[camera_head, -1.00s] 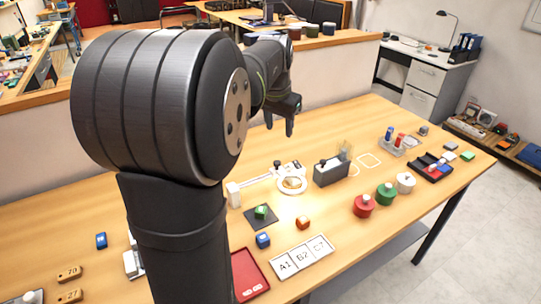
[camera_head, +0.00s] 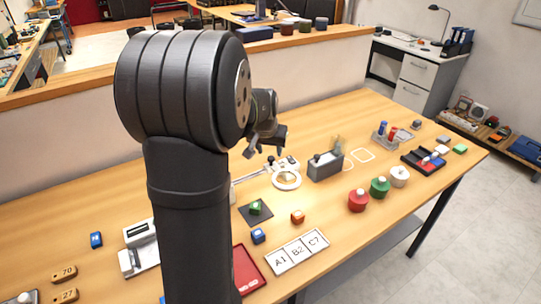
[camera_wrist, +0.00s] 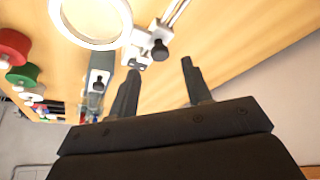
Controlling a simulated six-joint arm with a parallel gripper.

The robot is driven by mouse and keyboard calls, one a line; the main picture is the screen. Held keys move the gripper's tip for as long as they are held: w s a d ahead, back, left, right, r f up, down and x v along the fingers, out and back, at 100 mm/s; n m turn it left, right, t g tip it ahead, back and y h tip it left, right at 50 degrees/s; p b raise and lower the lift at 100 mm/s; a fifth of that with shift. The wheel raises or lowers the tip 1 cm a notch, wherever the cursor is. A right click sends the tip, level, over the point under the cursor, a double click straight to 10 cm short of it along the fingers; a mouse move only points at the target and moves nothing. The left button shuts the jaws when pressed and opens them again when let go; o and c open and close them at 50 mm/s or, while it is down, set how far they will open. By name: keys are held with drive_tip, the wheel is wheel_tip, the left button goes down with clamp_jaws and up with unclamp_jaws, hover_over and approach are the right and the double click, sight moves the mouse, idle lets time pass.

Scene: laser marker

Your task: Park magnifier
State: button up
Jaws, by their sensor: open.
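The magnifier (camera_head: 286,187) is a white ring lens on a jointed white arm, over the middle of the table. In the wrist view its ring (camera_wrist: 95,44) fills the top left, and a dark knob (camera_wrist: 160,49) sits on its white bracket, with a rail running up and right. My gripper (camera_head: 262,150) is above and just behind the ring in the head view. In the wrist view my gripper (camera_wrist: 160,68) is open and empty, its fingers pointing towards the bracket and knob, apart from them as far as I can tell. My arm hides part of the magnifier's arm.
A dark grey box (camera_head: 325,168) stands right of the ring. White outlines (camera_head: 362,155) lie beyond it. Red (camera_head: 357,200) and green (camera_head: 380,188) knobbed pieces stand right.

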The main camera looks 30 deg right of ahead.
sight(271, 158)
drive_tip(key=shift+x, duration=2.15)
drive_tip(key=shift+c, duration=0.3)
